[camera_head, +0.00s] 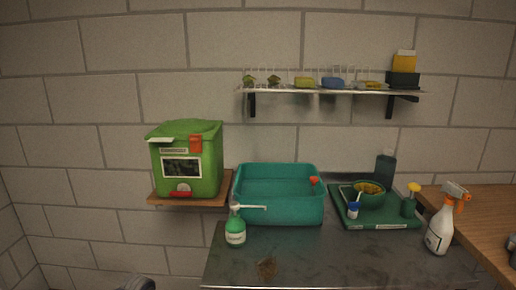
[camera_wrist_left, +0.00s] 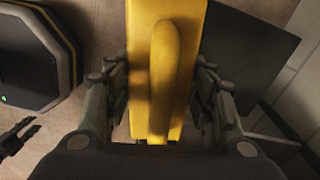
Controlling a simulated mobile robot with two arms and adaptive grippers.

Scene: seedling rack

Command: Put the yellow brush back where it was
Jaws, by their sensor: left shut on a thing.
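The yellow brush (camera_wrist_left: 165,50) fills the middle of the left wrist view, with a long rounded handle along its flat yellow body. My left gripper (camera_wrist_left: 158,75) is shut on it, one finger on each side. The brush hides part of what lies beyond it. The left gripper does not show in the head view. A small dark clawed part (camera_wrist_left: 18,136) at the left edge of the wrist view may be my right gripper; its opening is unclear.
A wall shelf (camera_head: 300,91) carries several small items and a yellow block (camera_head: 404,61) in a dark holder. Below stand a green bin (camera_head: 205,160), a teal basin (camera_head: 280,209), a soap bottle (camera_head: 235,233), a green tray (camera_head: 350,222) and a spray bottle (camera_head: 439,232). The front counter is mostly clear.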

